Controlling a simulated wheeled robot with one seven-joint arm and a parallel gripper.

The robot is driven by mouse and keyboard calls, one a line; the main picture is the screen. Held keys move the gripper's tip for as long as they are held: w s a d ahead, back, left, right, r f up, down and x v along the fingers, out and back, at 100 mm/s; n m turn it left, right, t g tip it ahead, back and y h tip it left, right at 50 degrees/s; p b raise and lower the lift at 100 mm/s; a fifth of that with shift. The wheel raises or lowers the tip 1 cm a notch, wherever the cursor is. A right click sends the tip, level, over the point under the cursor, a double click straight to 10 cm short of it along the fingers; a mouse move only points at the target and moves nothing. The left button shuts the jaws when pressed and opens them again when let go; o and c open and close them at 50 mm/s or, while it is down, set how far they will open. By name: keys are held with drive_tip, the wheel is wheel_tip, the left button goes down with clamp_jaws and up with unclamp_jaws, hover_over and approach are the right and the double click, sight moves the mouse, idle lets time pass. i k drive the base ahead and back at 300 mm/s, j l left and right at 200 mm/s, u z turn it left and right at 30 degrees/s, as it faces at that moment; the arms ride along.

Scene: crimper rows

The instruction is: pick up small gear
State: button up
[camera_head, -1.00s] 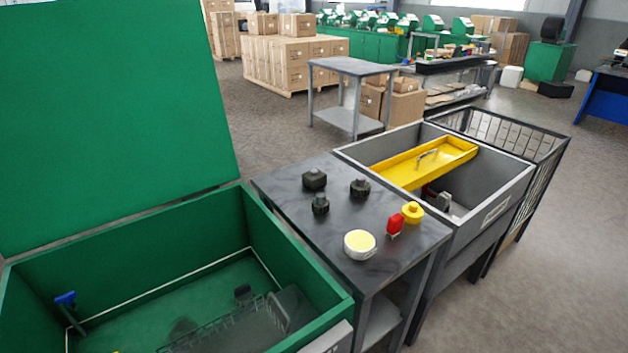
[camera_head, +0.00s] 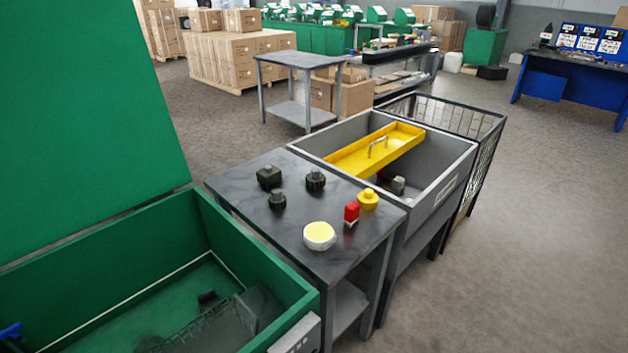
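Several small parts stand on the dark grey table (camera_head: 290,225) in the middle of the head view. Two dark, round, gear-like parts stand there, one towards the back (camera_head: 316,179) and one nearer and further left (camera_head: 277,200). I cannot tell for sure which of them is the small gear. A dark blocky part (camera_head: 269,177) stands to their left. A yellow stepped round part (camera_head: 368,199), a red block (camera_head: 351,212) and a white round tub with a pale yellow top (camera_head: 319,236) stand towards the right front. My gripper is not in view.
A green chest (camera_head: 215,232) with its lid up stands at the left. A grey bin (camera_head: 440,165) holding a yellow tray (camera_head: 352,160) stands behind the table, with a wire cage (camera_head: 484,125) beyond. The floor (camera_head: 540,250) at the right is clear.

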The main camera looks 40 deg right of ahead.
sight(277, 201)
drive_tip(key=i+l+u, duration=0.1)
drive_tip(key=i+u, duration=0.4)
drive_tip(key=i, duration=0.35)
